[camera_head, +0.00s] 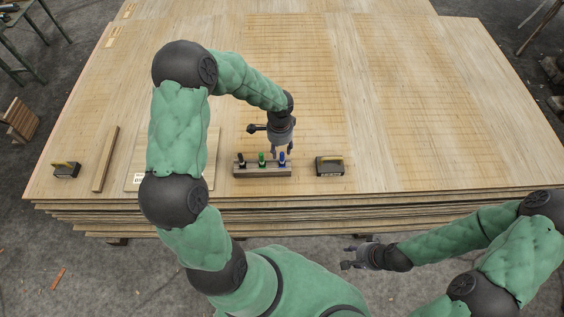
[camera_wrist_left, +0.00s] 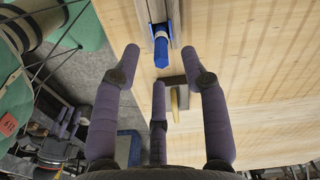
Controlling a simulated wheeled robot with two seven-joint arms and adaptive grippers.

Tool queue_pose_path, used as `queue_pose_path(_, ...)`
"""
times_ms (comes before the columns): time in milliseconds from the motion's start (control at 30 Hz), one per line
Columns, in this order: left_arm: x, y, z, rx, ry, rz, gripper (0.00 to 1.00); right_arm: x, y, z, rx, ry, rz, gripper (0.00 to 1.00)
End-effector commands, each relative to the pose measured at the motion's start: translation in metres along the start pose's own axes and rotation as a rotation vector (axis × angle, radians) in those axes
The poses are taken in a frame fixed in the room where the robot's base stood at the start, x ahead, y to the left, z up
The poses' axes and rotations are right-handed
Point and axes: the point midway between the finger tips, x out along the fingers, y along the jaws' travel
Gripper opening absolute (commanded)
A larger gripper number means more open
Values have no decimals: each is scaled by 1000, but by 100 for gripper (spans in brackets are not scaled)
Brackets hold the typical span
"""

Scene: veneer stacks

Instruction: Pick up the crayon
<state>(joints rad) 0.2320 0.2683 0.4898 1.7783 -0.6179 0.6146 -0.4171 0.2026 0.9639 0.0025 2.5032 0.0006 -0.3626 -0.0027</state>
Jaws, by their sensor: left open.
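A wooden holder (camera_head: 250,171) near the front edge of the veneer stack has a black crayon (camera_head: 241,160), a green crayon (camera_head: 262,159) and a blue crayon (camera_head: 282,160) standing in it. My left gripper (camera_head: 282,150) is open and points down just over the blue crayon at the holder's right end. In the left wrist view, the blue crayon (camera_wrist_left: 161,52) lies between the spread fingertips of my left gripper (camera_wrist_left: 161,62), with no clear contact. The holder (camera_wrist_left: 174,12) shows behind it. My right gripper (camera_head: 350,256) is apart from the stack, empty, its fingers spread.
A dark block with a yellow handle (camera_head: 329,166) lies right of the holder, and a similar block (camera_head: 66,169) lies far left. A wooden strip (camera_head: 105,160) and a small board (camera_head: 212,160) lie left of the holder. The veneer sheets (camera_head: 410,110) behind are clear.

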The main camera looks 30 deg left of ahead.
Motion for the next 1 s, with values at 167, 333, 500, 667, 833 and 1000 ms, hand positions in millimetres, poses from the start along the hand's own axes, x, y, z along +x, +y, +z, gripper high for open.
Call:
queue_pose_path(167, 19, 1, -3, 0, -1, 2, 44, 9, 3, 0, 0, 0, 0, 40)
queue_pose_path(333, 44, 2, -6, 0, -2, 3, 44, 20, 7, -1, 0, 0, 0, 40)
queue_pose_path(500, 51, 1, -6, -1, 1, 0, 44, 22, 8, -1, 0, 0, 0, 40)
queue_pose_path(667, 50, 1, -6, -1, 1, 0, 42, 21, 7, -1, 0, 0, 0, 40)
queue_pose_path(833, 50, 1, -6, -1, 1, 0, 0, 21, 7, -1, 0, 0, 0, 40)
queue_pose_path(1000, 50, 1, -6, -1, 1, 0, 0, 21, 8, -1, 0, 0, 0, 40)
